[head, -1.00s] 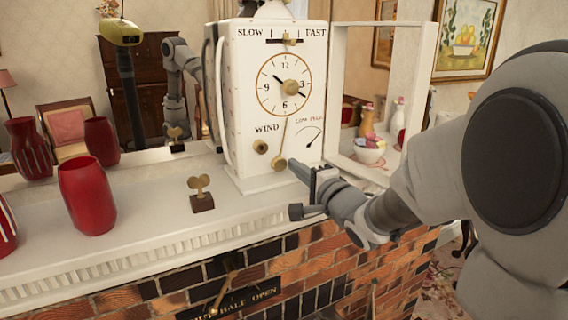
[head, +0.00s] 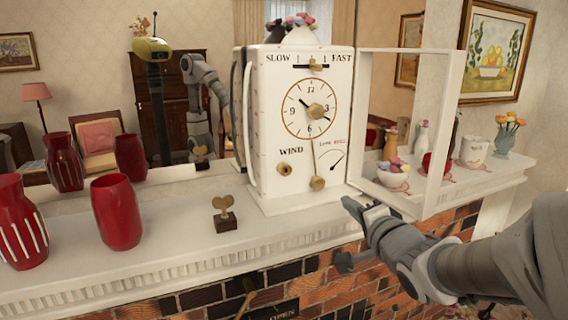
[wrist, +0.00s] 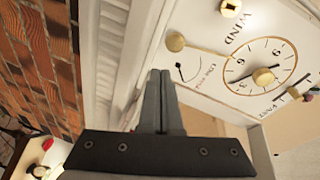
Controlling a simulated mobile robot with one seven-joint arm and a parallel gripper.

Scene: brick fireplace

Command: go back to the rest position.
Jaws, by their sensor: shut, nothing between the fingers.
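My gripper (head: 352,206) is at the lower right of the clock in the head view, in front of the mantel edge and below the open glass door. In the wrist view its two fingers (wrist: 158,78) are together with nothing between them. The white mantel clock (head: 296,125) stands upright, with its dial, a slow/fast slider, a wind hole and a pendulum on its front. The fingers appear apart from the clock. My forearm reaches in from the right.
The clock's framed door (head: 447,130) stands open to the right. A winding key on a block (head: 225,214) and red vases (head: 117,212) stand on the mantel (head: 165,245) to the left. A bowl (head: 393,178), cups and a flower vase stand at right. Brick (head: 345,290) lies below.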

